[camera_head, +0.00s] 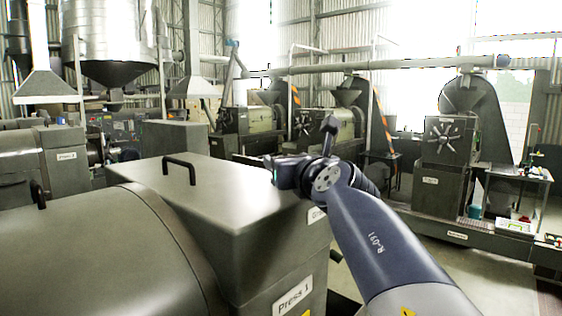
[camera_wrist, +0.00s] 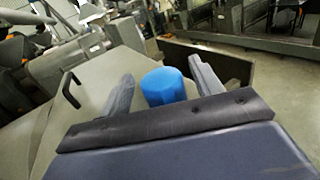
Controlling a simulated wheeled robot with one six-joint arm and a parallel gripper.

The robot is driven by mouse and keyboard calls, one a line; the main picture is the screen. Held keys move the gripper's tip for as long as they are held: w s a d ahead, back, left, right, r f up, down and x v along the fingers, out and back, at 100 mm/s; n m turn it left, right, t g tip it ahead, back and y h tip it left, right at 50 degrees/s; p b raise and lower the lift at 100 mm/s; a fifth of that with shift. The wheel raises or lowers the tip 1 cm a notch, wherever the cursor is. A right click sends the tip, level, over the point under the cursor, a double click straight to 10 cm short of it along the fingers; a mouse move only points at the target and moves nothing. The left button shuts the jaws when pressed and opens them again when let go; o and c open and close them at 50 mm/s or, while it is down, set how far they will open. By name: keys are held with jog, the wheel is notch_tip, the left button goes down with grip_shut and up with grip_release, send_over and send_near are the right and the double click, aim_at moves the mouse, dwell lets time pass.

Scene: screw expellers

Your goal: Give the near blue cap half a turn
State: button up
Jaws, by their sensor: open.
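A blue cap (camera_wrist: 165,86) shows in the wrist view, between and just beyond the two fingers. It has a faceted side and a flat top. My gripper (camera_wrist: 163,82) is open, with one grey finger on each side of the cap and a visible gap on both sides. I cannot tell how deep the fingertips reach along it. In the head view my arm comes in from the lower right and its wrist is over the far right end of the press housing. The cap is hidden there.
The grey press housing (camera_head: 225,196), labelled Press 1, fills the lower left. A black handle (camera_head: 180,168) stands up from its top, left of my wrist. Another machine (camera_head: 445,150) with a star-shaped handwheel stands at the right.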

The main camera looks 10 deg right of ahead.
jog(key=s+d+b, duration=0.1)
jog(key=s, duration=0.8)
jog(key=shift+s+b, duration=0.3)
jog(key=shift+s, duration=0.05)
jog(key=shift+o, duration=0.2)
